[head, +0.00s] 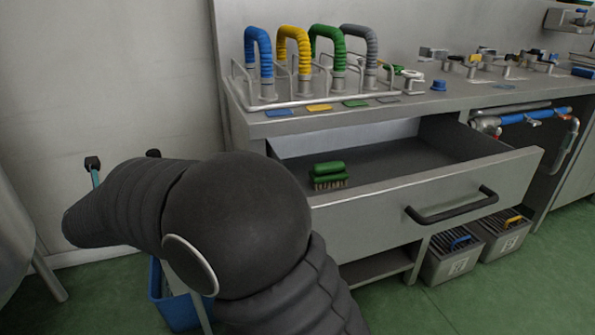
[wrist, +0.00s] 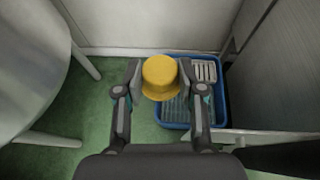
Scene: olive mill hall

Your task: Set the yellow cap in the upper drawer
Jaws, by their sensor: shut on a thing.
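The yellow cap (wrist: 160,76) is held between the two fingers of my gripper (wrist: 160,82) in the wrist view. It is up in the air, with the floor and a blue bin behind it. In the head view my arm hides the cap and most of the gripper; only dark finger parts show at the left. The upper drawer (head: 430,207) stands pulled open under the counter, with a black bar handle (head: 452,206) on its front. A green brush (head: 328,175) lies inside it at the left; the visible rest of its floor is bare. The gripper is left of the drawer.
A blue bin (head: 172,301) stands on the floor below my arm; in the wrist view it (wrist: 187,127) holds a light ribbed thing. The counter (head: 420,104) carries a rack of coloured hoses and a blue cap (head: 438,86). Grey crates (head: 450,262) stand below the drawer.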

